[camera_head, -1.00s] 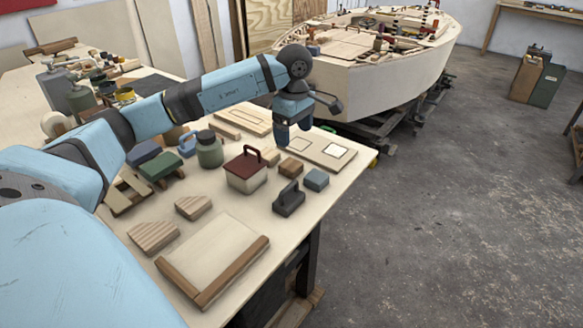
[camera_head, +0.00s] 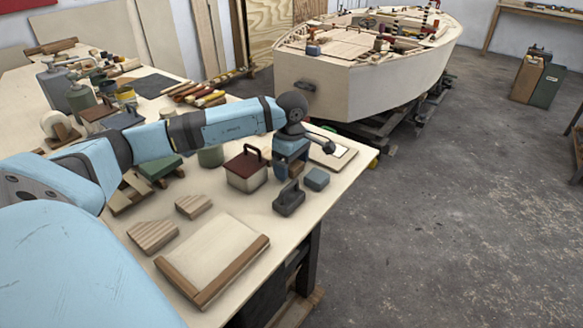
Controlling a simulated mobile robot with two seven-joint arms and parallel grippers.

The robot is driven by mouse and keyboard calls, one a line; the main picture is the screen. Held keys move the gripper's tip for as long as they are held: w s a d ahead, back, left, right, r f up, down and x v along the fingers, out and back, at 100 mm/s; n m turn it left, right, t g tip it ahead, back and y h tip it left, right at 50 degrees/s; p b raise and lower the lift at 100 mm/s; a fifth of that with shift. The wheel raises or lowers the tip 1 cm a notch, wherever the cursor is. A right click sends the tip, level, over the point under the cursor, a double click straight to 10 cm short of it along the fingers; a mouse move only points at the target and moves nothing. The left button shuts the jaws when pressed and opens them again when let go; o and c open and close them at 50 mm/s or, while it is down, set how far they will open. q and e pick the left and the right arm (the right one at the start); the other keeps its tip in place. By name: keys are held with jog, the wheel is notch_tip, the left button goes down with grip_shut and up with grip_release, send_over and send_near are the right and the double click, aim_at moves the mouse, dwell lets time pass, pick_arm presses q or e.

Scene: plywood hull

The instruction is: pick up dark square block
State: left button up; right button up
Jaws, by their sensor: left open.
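A small dark brown square block (camera_head: 297,169) sits on the workbench. It is partly hidden by my left gripper (camera_head: 291,170), which points down right over it. The left gripper is open, with its fingers low around or just in front of the block. I cannot tell whether they touch it. A blue-grey square block (camera_head: 317,180) lies just to the right, nearer the front. My right gripper is not in view.
A dark block with a handle (camera_head: 289,198) stands just in front of the gripper. A red-lidded box (camera_head: 246,169) is to the left. A framed board (camera_head: 343,155) lies behind. The bench (camera_head: 310,215) is clear at the right front edge.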

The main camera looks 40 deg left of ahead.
pick_arm(q)
jog(key=c, duration=1)
jog(key=shift+r, duration=0.1)
jog(key=shift+r, duration=0.15)
